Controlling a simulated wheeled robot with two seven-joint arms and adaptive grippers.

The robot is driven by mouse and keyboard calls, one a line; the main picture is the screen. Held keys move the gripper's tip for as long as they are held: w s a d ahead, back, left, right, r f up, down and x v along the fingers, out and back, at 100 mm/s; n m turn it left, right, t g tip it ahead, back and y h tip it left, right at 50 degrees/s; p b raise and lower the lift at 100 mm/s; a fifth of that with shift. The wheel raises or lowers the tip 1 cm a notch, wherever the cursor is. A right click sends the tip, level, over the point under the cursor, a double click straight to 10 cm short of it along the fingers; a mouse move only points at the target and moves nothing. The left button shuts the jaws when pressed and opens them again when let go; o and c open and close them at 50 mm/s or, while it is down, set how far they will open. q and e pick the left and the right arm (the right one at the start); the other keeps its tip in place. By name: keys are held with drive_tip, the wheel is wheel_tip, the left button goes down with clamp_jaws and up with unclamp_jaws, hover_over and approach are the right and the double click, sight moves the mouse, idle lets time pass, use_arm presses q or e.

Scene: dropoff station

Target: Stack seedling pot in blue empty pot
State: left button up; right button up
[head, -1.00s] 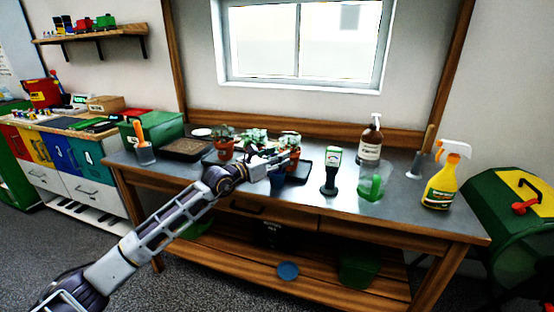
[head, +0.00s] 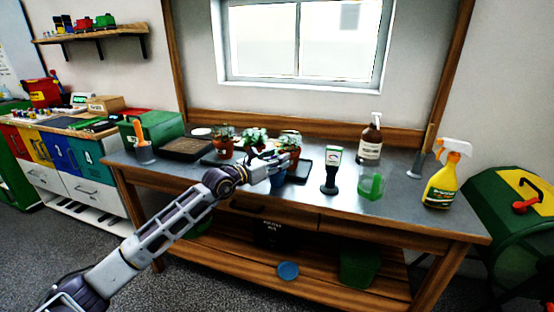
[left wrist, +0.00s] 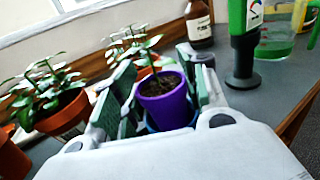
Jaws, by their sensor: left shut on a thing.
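In the left wrist view, a purple pot (left wrist: 168,108) with dark soil and a small seedling sits between the fingers of my left gripper (left wrist: 165,100). The gripper is shut on this pot. A blue pot rim (left wrist: 151,126) shows just under the purple pot; how deep the purple pot sits in it is hidden by the gripper. In the head view, my left gripper (head: 277,164) is above the blue pot (head: 277,182) near the front edge of the bench. The purple pot cannot be made out there. My right gripper is not in view.
A green-labelled tool (head: 331,172), a beaker of green liquid (head: 371,184), a brown bottle (head: 371,140) and a yellow spray bottle (head: 443,185) stand to the right.

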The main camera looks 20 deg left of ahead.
use_arm(q)
drive_tip(key=o, duration=1.1)
drive_tip(key=shift+c, duration=0.2)
drive_tip(key=shift+r, duration=0.2)
